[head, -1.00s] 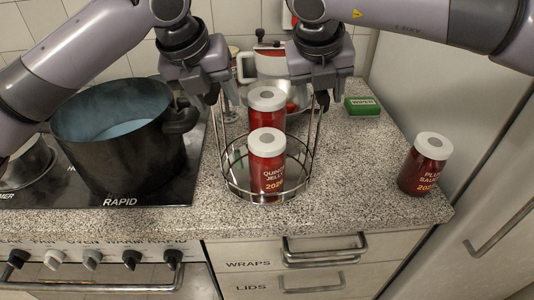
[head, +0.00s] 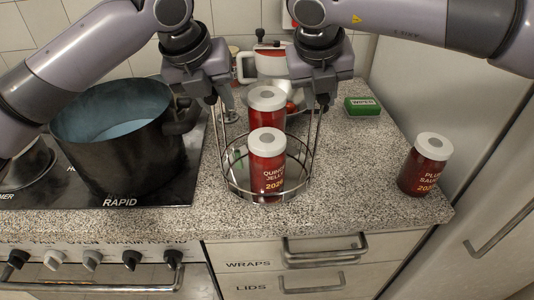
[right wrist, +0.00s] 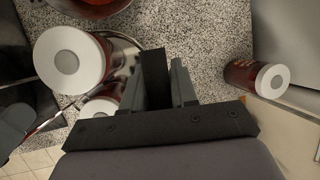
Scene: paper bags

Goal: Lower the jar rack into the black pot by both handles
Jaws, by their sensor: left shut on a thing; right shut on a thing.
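The round wire jar rack (head: 235,192) is at the counter's middle, upright, with two red white-lidded jars in it: one labelled quince jelly (head: 267,165), another (head: 266,108) behind it. I cannot tell whether its base touches the counter. My left gripper (head: 214,100) is shut on the rack's left handle and my right gripper (head: 322,102) on its right handle; the fingers partly hide both grips. The black pot (head: 125,160) stands left of the rack on the cooktop, open, its inside bluish. In the right wrist view, the rack's rim (right wrist: 128,42) curves around the jars.
A plum sauce jar (head: 425,165) stands alone at the right of the counter. The pot's side handle (head: 181,116) points towards the rack. The front counter is clear.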

